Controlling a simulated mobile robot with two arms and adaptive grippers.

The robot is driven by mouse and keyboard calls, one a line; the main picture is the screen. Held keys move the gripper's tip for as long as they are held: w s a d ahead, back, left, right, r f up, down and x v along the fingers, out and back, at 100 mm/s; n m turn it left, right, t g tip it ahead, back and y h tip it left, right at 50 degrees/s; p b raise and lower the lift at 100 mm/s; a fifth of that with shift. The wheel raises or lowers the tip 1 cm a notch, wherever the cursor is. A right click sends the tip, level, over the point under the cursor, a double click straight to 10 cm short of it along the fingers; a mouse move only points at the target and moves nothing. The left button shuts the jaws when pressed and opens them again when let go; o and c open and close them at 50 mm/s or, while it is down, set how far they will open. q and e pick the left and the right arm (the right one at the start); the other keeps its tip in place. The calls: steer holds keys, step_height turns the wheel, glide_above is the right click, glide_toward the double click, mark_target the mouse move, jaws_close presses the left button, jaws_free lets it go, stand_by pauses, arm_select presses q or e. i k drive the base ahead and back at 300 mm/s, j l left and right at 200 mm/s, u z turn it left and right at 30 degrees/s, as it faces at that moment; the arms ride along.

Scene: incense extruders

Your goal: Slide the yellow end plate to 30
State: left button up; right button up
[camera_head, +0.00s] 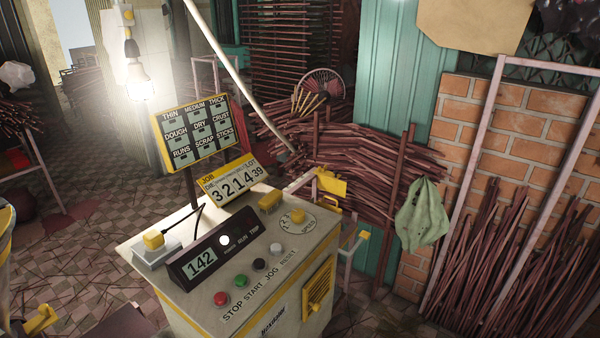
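No part that I can surely name as the yellow end plate shows, and no scale with a 30 mark is readable. A flat yellow plate (331,184) stands on a pale frame behind the control console; I cannot tell whether it is the end plate. Another yellow piece (40,320) shows at the lower left edge, cut off by the frame. Neither of my grippers is in view.
A control console (245,300) with a display reading 142, coloured buttons and a speed dial (297,218) fills the centre. A label board (196,134) rises behind it. Incense stick bundles (380,170) and a brick wall (510,125) are at right. Tiled floor (85,260) shows at left.

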mark_target(328, 181)
steer(key=i+l+u, duration=0.15)
steer(key=u, duration=0.2)
steer(key=i+l+u, duration=0.1)
steer(key=l+u, duration=0.15)
steer(key=u, duration=0.15)
steer(key=i+l+u, duration=0.1)
steer(key=l+u, duration=0.25)
steer(key=j, duration=0.1)
